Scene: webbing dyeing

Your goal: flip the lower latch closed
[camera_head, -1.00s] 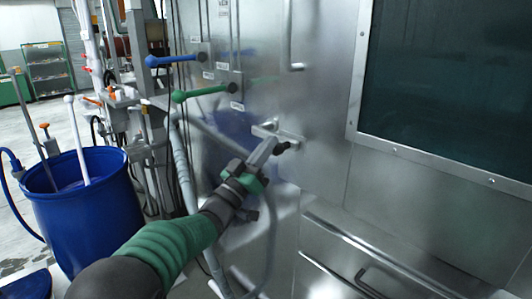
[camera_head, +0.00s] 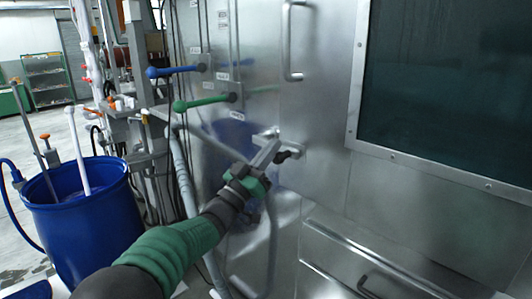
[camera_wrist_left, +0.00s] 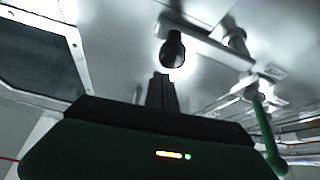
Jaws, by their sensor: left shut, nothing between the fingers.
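The lower latch (camera_head: 292,147) is a metal bar on the steel cabinet front with a short black knob. It lies roughly level, sloping slightly down to the right. In the left wrist view the black knob (camera_wrist_left: 172,50) faces me, with the latch bar (camera_wrist_left: 205,45) behind it. My left gripper (camera_head: 272,148) is shut and empty, at the latch just left of the knob. In the wrist view its dark fingertips (camera_wrist_left: 162,82) are just below the knob; I cannot tell whether they touch it. My right gripper is not in view.
A blue lever (camera_head: 175,71) and a green lever (camera_head: 205,102) are up and left of the latch. A vertical door handle (camera_head: 287,45) is above, and a dark window (camera_head: 445,90) is to the right. A blue barrel (camera_head: 85,220) stands at the left.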

